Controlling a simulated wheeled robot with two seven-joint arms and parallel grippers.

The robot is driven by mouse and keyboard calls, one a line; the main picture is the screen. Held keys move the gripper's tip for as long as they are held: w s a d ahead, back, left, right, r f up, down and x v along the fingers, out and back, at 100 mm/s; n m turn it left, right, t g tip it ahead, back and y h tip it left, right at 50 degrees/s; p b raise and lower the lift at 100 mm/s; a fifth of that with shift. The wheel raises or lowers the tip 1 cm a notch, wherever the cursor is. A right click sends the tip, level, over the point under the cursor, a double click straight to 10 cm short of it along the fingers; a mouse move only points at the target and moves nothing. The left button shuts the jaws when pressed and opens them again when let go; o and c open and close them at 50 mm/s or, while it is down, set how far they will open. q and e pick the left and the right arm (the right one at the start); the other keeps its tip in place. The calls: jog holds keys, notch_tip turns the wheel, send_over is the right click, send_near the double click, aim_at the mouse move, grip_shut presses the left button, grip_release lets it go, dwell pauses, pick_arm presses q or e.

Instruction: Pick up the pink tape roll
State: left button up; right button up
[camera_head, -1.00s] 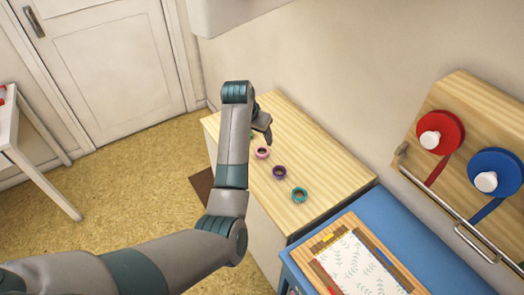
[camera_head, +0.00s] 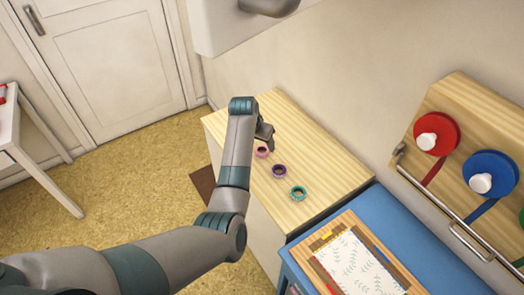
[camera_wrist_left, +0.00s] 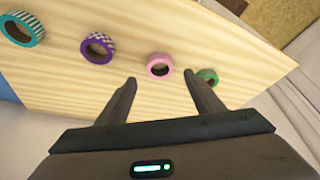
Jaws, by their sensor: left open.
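The pink tape roll (camera_head: 262,152) lies on the light wooden cabinet top, close to my left gripper (camera_head: 268,140) in the head view. In the left wrist view the pink roll (camera_wrist_left: 160,66) shows ahead of the open left gripper (camera_wrist_left: 160,80), between the lines of its two fingers. The fingers are apart and hold nothing. I cannot tell how high the fingertips are above the top. My right gripper is not clearly in view.
A purple patterned roll (camera_head: 279,171) and a teal roll (camera_head: 298,193) lie in a row with the pink one. A green roll (camera_wrist_left: 207,76) lies on its other side. A blue table (camera_head: 400,225) with a framed leaf print (camera_head: 356,262) adjoins the cabinet.

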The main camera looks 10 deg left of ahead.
aim_at(263, 152)
pick_arm(q)
jog(key=shift+s+p+x, duration=0.2)
jog(key=shift+p+x, duration=0.35)
jog(key=shift+x, duration=1.6)
jog(key=shift+a+f, duration=0.1)
jog(key=c, duration=1.1)
